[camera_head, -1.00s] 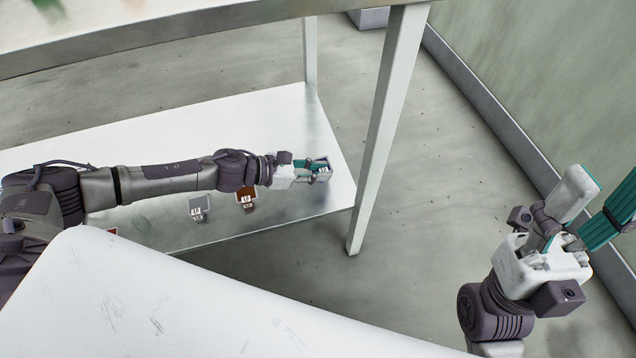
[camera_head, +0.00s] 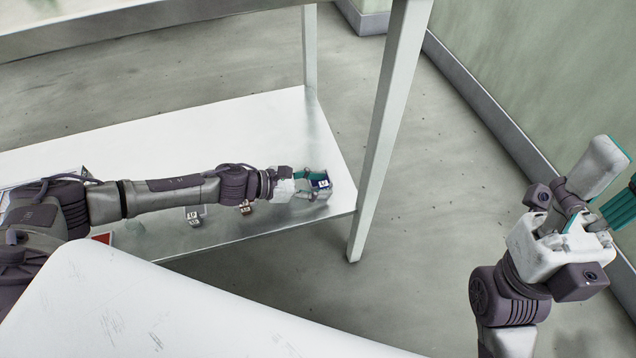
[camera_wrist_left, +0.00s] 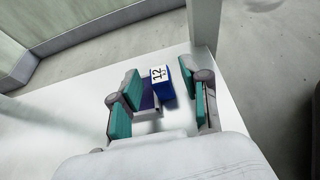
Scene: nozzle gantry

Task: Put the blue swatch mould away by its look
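The blue swatch mould (camera_head: 320,183), with a white number label, stands at the right end of the white lower shelf (camera_head: 262,118). In the left wrist view the mould (camera_wrist_left: 164,90) is between the teal finger pads, its label reading 12. My left gripper (camera_head: 313,184) reaches along the shelf around it. The left wrist view shows its fingers apart, with a gap between the mould and the right finger; contact on the left side is unclear. My right gripper (camera_head: 600,195) is open and empty over the floor at the right, partly cut off.
A grey labelled piece (camera_head: 195,214) and a brown labelled piece (camera_head: 245,208) are at the shelf's front edge. A red-marked piece (camera_head: 103,238) is farther left, partly hidden. A table leg (camera_head: 385,130) stands right of the left gripper. The floor beyond is clear.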

